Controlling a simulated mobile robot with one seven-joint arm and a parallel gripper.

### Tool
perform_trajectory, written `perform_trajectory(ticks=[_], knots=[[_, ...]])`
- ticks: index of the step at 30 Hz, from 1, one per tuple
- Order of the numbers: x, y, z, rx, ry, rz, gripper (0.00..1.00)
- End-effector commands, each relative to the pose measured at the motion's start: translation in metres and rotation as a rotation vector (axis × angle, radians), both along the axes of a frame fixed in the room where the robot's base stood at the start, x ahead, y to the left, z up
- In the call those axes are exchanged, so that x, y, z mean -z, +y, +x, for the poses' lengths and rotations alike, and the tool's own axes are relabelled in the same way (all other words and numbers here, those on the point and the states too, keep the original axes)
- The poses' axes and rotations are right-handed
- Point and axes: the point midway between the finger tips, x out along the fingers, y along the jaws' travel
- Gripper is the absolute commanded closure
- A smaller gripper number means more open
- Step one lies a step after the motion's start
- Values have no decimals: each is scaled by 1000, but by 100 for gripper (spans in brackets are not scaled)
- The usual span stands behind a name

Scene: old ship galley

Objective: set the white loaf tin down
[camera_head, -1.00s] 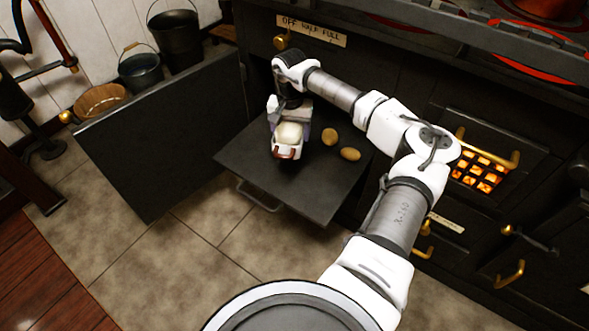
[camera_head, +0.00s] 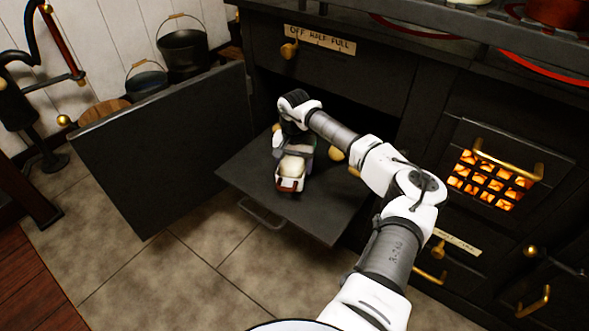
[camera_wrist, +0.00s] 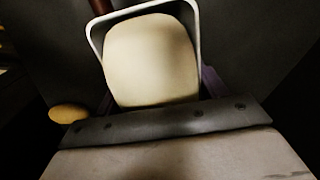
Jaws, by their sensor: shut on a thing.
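The white loaf tin (camera_head: 290,183) holds a pale loaf (camera_head: 292,167) and has a reddish-brown piece at its near end. It is at the dark pulled-out shelf (camera_head: 325,215) in front of the open oven. My gripper (camera_head: 293,152) is shut on the tin from above and behind. In the wrist view the tin's white rim (camera_wrist: 95,38) surrounds the loaf (camera_wrist: 150,60), close to my gripper (camera_wrist: 160,118). Whether the tin's underside touches the shelf is hidden.
Small tan rolls (camera_head: 336,154) lie on the shelf right of the tin, partly behind my arm; one shows in the wrist view (camera_wrist: 69,114). The open oven door (camera_head: 165,150) stands to the left. A glowing fire grate (camera_head: 492,180) is at right. The shelf's front right is bare.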

Motion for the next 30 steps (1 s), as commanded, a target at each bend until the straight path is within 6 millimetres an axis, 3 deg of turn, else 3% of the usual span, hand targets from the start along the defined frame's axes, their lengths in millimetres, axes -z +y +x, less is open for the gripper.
perform_trajectory(ticks=[3,14,15,19,30], knots=[[15,0,0,0,1,0,68],[19,0,0,-1,0,0,68],[19,0,0,-1,1,-1,25],[19,0,0,0,1,0,8],[12,0,0,0,0,0,7]])
